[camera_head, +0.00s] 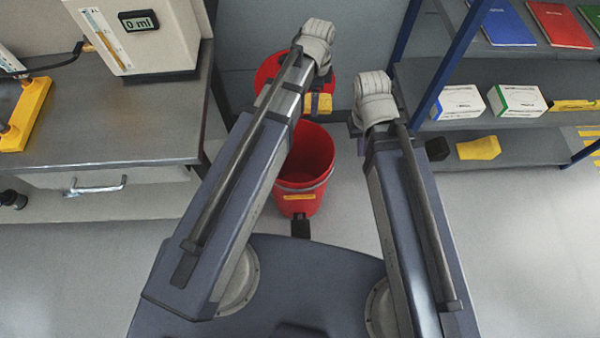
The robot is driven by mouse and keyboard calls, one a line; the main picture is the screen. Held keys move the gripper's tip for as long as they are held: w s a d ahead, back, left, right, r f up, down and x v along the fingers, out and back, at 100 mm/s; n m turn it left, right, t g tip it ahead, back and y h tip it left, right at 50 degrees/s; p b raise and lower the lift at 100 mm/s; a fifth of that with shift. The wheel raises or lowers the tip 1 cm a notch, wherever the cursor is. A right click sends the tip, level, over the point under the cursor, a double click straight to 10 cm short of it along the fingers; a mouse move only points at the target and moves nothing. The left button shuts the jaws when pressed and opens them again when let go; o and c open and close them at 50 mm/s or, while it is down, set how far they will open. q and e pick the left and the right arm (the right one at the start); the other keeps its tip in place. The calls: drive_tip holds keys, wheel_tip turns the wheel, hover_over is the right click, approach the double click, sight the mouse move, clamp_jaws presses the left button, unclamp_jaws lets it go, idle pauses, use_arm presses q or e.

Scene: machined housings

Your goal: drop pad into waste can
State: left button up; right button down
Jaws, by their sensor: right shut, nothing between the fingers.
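The red waste can (300,196) stands on the floor between my arms, its mouth open and its raised red lid (268,72) behind. My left arm crosses in front of the lid. My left gripper (316,103) hangs above the back of the can. A small yellow block, perhaps the pad (323,103), shows at its fingers; I cannot tell whether they grip it. My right gripper (357,130) is shut and empty, right of the can and partly hidden by its own wrist. The can's inside is only partly visible.
A grey bench (120,130) with a drawer handle (95,187) stands at left. A blue-framed shelf (520,152) at right holds white boxes (459,103), folders (497,22) and a yellow block (479,148). The floor around the can is clear.

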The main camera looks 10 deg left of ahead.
use_arm(q)
drive_tip(key=a+f+n+b, duration=0.1)
drive_tip(key=a+f+b, duration=0.2)
drive_tip(key=f+b, duration=0.8)
drive_tip(key=w+a+f+b, duration=0.1)
drive_tip(key=a+f+b, duration=0.3)
drive_tip(key=f+b, duration=0.7)
wheel_tip(320, 180, down, 2)
drive_tip(key=shift+f+n, duration=0.15)
drive_tip(key=shift+n, duration=0.25)
drive_tip(key=shift+a+f, duration=0.1)
wheel_tip(320, 180, down, 6)
drive_tip(key=b, duration=0.6)
drive_tip(key=o, duration=1)
wheel_tip(320, 180, up, 8)
drive_tip(key=p, duration=0.8)
